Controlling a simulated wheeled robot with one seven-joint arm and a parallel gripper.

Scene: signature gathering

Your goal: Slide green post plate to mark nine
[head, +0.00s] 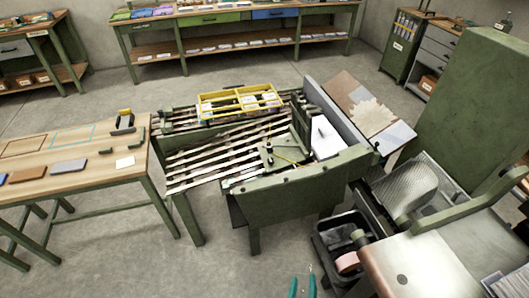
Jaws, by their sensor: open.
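A green plate with short upright posts (287,152) lies at the right part of the slatted machine bed (215,160), behind the green front panel (300,187). A thin yellow strip shows on it. The marks along the bed are too small to read, so I cannot tell which one is mark nine. My gripper (302,285) shows only as two teal fingertips at the bottom edge. They are apart with nothing between them, well in front of the machine and not touching the plate.
A yellow divided tray (240,103) sits on the back of the bed. A white sheet (325,138) lies right of the plate. A wooden worktable (75,165) stands left. A black bin (350,245) and a green machine (460,110) stand right. Bare floor lies in front.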

